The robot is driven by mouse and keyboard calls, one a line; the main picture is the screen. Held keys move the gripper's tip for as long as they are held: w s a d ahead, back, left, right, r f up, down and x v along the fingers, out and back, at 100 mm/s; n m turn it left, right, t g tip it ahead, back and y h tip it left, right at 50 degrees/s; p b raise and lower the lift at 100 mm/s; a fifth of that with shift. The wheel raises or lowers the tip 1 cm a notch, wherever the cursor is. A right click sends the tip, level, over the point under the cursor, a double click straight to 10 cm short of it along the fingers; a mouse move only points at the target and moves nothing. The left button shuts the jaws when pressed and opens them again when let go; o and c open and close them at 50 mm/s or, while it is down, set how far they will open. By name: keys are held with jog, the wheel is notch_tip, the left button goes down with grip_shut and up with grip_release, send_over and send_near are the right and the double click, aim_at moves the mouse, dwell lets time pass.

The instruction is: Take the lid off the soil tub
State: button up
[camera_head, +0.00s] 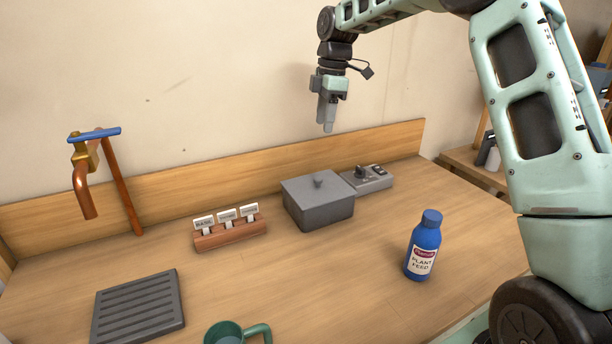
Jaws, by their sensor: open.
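The soil tub (325,213) is a grey box standing near the back of the wooden worktop. My gripper (328,130) hangs above the tub, pointing down, clear of the knob. The fingers are small in the view and nothing shows between them.
A grey switch box (368,180) stands close to the tub's right. A label rack (230,236) is to its left, a blue plant feed bottle (424,248) front right. A slatted grey tray (138,308), green mug (226,334) and copper tap (84,190) are further off. A wooden backboard (170,190) runs behind.

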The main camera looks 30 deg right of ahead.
jog(key=w+d, duration=0.1)
jog(key=p, duration=0.2)
send_over(318, 179)
jog(key=f, duration=1.1)
jog(key=shift+d+f, duration=0.25)
jog(key=shift+f, duration=0.15)
jog(key=shift+w+a+f+p, duration=0.1)
jog(key=shift+f+p, duration=0.75)
jog(key=shift+f, duration=1.8)
grip_shut()
